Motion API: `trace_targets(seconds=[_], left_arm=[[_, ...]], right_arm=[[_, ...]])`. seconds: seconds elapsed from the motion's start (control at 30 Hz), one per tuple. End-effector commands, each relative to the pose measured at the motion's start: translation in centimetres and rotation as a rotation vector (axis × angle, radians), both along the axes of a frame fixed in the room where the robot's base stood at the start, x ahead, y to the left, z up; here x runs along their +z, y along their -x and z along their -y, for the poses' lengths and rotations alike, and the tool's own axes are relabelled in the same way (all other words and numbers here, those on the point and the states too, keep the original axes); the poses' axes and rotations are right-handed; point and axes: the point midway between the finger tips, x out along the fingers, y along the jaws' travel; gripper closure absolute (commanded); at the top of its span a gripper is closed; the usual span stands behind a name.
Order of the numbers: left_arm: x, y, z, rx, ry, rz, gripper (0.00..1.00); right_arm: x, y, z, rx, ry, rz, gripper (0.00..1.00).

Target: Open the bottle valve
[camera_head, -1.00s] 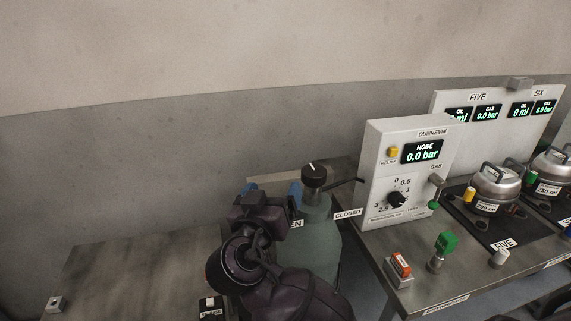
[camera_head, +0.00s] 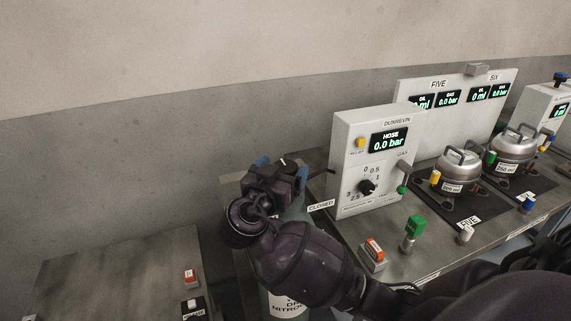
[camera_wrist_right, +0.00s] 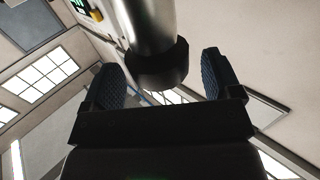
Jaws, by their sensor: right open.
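The green gas bottle (camera_head: 291,304) stands below my right arm in the head view, with its label partly showing. The arm hides most of the bottle and its valve. My right gripper (camera_head: 281,168) is at the bottle's top, around the valve. In the right wrist view, the dark valve knob (camera_wrist_right: 158,68) on a shiny metal neck (camera_wrist_right: 147,22) sits between the two blue finger pads of the open gripper (camera_wrist_right: 164,80). Gaps show on both sides of the knob. A CLOSED label (camera_head: 321,205) is to the right of the bottle top. My left gripper is out of view.
A white Dunrevin panel (camera_head: 351,150) with a hose readout of 0.0 bar stands on the bench right of the bottle. Several buttons and metal vessels (camera_head: 458,163) are on that bench. A lower table (camera_head: 115,280) at left is mostly clear.

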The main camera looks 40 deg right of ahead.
Motion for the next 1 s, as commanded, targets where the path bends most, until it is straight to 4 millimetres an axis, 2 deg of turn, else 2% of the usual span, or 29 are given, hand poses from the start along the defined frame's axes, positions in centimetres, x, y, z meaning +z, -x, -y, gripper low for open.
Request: trace_targets(seconds=[0.2, 0.5, 0.57, 0.83, 1.0], left_arm=[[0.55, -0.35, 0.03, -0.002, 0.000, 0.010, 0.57], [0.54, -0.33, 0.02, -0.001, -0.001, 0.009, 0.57], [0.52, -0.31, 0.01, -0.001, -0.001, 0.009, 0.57], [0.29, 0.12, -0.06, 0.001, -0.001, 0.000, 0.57], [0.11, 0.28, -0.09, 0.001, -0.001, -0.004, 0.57]], right_arm=[[0.01, -0.79, 1.32, 0.000, 0.001, -0.001, 0.16], [-0.04, -0.87, 1.45, 0.000, 0.000, -0.001, 0.16], [-0.04, -0.87, 1.45, 0.000, 0.000, -0.001, 0.24], [-0.05, -0.85, 1.44, 0.000, 0.000, -0.001, 0.65], [-0.08, -0.84, 1.43, 0.008, 0.000, -0.001, 0.65]])
